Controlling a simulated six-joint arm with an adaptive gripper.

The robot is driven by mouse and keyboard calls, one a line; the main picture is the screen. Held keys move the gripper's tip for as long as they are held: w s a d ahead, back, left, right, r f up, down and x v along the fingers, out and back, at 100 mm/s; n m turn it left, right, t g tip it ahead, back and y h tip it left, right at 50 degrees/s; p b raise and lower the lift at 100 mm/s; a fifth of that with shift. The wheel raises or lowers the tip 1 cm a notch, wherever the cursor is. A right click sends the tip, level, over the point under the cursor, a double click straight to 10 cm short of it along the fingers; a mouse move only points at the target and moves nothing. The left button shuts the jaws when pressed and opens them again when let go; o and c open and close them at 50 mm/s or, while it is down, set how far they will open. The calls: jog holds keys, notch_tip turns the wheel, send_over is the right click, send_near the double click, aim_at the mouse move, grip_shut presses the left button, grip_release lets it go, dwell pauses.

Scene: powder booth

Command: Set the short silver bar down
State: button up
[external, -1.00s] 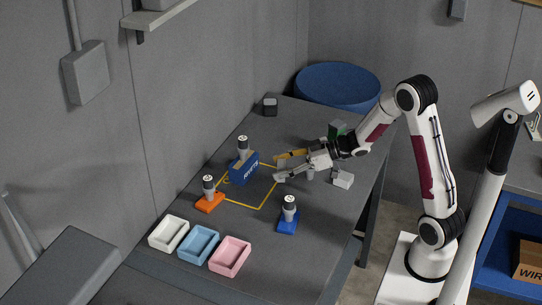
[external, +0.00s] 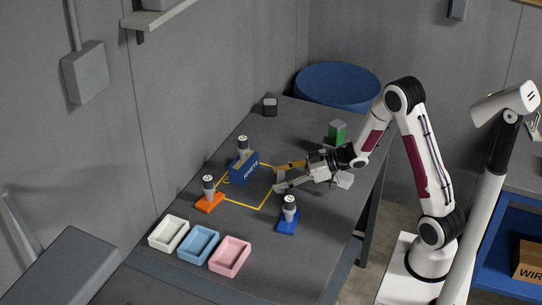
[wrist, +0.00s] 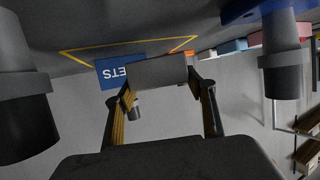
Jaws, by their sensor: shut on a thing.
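My gripper (external: 280,177) is shut on the short silver bar, low over the dark table (external: 225,275), at the right edge of the yellow outline. In the wrist view the silver bar (wrist: 158,70) lies crosswise between the two fingertips (wrist: 160,84). In the external view the bar (external: 281,174) shows only as a small grey patch between the fingers. I cannot tell whether it touches the table.
A blue RIVETS box (external: 244,167) stands inside the yellow outline. Grey-topped posts on orange (external: 210,202) and blue (external: 287,224) bases stand nearby. White, blue and pink trays (external: 231,257) line the front. A green block (external: 337,131) and a pale block (external: 345,180) are near the arm.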

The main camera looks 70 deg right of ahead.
jog(key=shift+f, duration=1.7)
jog(key=shift+f, duration=0.15)
jog(key=o, duration=1.2)
jog(key=shift+o, duration=0.2)
jog(key=shift+s+d+r, duration=0.25)
jog(key=shift+s+r, duration=0.15)
jog(key=shift+s, duration=0.1)
jog(key=s+r, duration=0.1)
jog(key=s+d+r, duration=0.1)
jog(key=s, duration=0.1)
jog(key=shift+s+d+r, duration=0.1)
jog(key=shift+s+r, duration=0.05)
jog(key=shift+r, duration=3.05)
